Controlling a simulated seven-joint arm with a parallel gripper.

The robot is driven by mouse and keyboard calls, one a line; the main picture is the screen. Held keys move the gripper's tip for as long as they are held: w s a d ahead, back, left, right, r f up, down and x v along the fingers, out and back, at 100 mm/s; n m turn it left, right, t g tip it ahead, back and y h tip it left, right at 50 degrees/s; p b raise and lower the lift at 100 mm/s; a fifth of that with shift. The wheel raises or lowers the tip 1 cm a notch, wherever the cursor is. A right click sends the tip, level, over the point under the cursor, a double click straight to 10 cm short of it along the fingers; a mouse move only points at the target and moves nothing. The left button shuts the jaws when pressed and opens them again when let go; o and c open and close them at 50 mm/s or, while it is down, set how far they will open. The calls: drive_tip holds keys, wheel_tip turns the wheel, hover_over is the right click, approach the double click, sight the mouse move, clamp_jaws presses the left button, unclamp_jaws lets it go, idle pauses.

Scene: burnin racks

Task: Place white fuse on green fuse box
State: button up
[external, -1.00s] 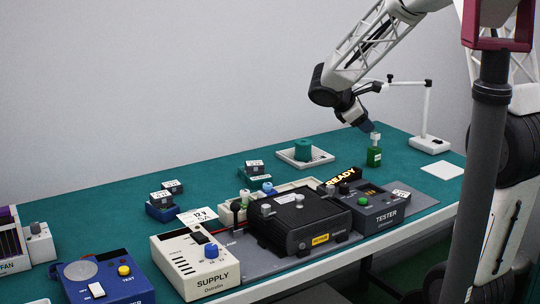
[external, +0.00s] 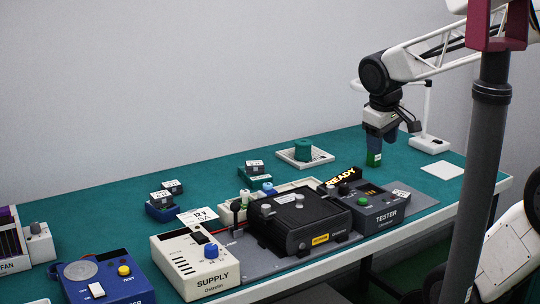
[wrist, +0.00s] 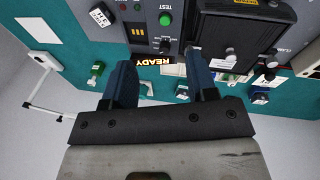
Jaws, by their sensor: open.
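I cannot tell which piece is the white fuse.
A white tray (external: 323,157) holds a green roll. A black unit (external: 300,220), the tester (external: 375,208) and the white supply (external: 195,262) fill the front. A white stand (external: 430,144) is at the back right.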

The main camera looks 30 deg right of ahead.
drive_tip(key=s+a, duration=0.1)
drive_tip(key=s+a+m+y, duration=0.1)
drive_tip(key=s, duration=0.1)
drive_tip(key=s+a+m+y, duration=0.1)
drive_tip(key=shift+s+a+t, duration=0.2)
drive_tip(key=shift+s+t, duration=0.2)
idle(1.0)
